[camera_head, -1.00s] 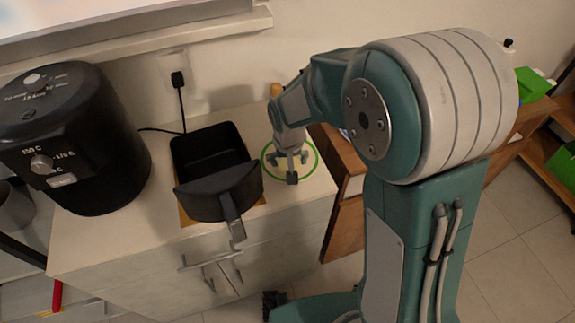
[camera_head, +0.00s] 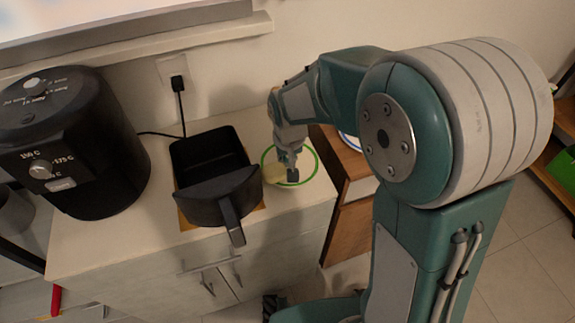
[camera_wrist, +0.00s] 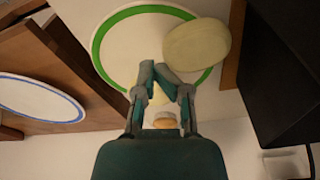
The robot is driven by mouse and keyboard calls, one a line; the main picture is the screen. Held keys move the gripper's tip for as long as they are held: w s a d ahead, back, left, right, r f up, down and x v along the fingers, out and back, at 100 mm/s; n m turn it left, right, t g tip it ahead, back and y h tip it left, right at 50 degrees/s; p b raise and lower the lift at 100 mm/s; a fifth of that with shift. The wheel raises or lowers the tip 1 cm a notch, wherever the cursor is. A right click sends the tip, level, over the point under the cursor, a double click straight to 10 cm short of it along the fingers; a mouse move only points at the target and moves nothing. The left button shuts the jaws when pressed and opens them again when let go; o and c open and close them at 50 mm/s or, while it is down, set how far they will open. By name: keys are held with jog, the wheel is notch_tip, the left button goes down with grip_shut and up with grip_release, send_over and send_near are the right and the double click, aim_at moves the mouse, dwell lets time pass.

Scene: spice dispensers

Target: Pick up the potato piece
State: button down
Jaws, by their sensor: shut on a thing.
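A green-rimmed white plate (camera_head: 309,165) stands on the counter to the right of the black fryer basket. It also shows in the wrist view (camera_wrist: 112,42). My gripper (camera_head: 291,176) is low over the plate, its fingers closed together in the wrist view (camera_wrist: 164,74). A pale yellow potato piece (camera_wrist: 160,96) shows between and behind the fingers, partly hidden by them; the jaws are shut on it. Another, larger pale oval piece (camera_wrist: 197,44) lies over the plate's rim beside the fingertips. It shows left of the gripper in the head view (camera_head: 274,173).
The black basket (camera_head: 208,150) with its handle stands left of the plate, close to it. The black air fryer (camera_head: 75,140) is farther left. A blue-rimmed plate (camera_wrist: 40,98) lies on a wooden surface on the other side. A small tan round thing (camera_wrist: 165,120) shows between the finger bases.

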jog(key=s+a+r, duration=0.1)
jog(key=s+r, duration=0.9)
jog(key=s, duration=0.3)
jog(key=shift+s, duration=0.35)
jog(key=shift+a, duration=0.1)
jog(key=shift+c, duration=1.4)
grip_release()
